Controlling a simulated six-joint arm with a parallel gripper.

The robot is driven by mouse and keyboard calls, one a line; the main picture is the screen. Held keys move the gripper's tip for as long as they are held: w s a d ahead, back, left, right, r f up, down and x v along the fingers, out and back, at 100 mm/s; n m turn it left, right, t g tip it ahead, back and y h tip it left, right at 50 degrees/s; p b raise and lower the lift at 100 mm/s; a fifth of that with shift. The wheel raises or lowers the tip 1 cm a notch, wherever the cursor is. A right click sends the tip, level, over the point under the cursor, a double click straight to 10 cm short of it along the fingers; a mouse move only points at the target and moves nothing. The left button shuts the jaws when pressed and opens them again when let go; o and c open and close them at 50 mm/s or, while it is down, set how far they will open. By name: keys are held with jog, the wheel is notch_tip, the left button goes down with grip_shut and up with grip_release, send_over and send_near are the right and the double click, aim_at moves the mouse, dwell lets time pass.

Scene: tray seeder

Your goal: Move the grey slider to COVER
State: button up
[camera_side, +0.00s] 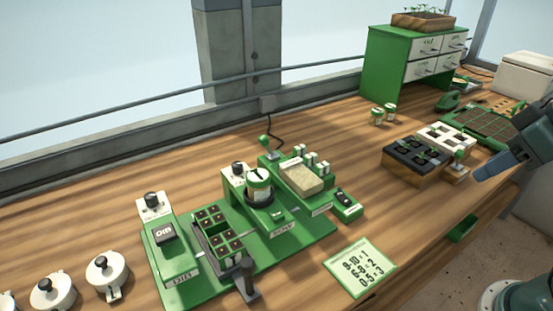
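The green seeder (310,239) stands at the middle left, with stations labelled DIB, SOW and one further right whose label is too small to read surely. A dark grey slider handle (248,279) sticks up at the seeder's front edge, beside a dark carriage bearing a cell tray (217,238). The carriage lies between the DIB block (168,245) and the SOW station (257,188). My gripper (480,177) is at the right edge, far from the slider, with a bluish tip near the small block by the black tray. Its finger opening is not clear.
A number card (360,267) lies in front of the seeder. White lidded pots (106,275) stand at the lower left. A black seedling tray (416,156), a white frame (447,136) and a green drawer cabinet (400,65) are to the right. Bare wood lies between seeder and black tray.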

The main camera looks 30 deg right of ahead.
dwell(0.3)
jog(key=c, duration=0.6)
jog(key=shift+w+a+r, duration=0.15)
jog(key=shift+w, duration=0.05)
grip_shut()
jog(key=w+a+r+n+g+y, duration=0.3)
jog(key=w+a+n, duration=0.9)
jog(key=a, duration=0.4)
jog(key=w+a+f+n+g, duration=0.1)
jog(key=a+f+n, duration=0.3)
jog(key=a, duration=0.6)
jog(key=w+a+f+n+g+y, duration=0.1)
jog(key=w+a+f+n+g, duration=0.1)
jog(key=a, duration=0.9)
notch_tip(320, 180, down, 2)
jog(key=shift+w+a+f+n, duration=0.15)
jog(key=shift+w+f+n, duration=0.2)
jog(key=shift+n, duration=0.55)
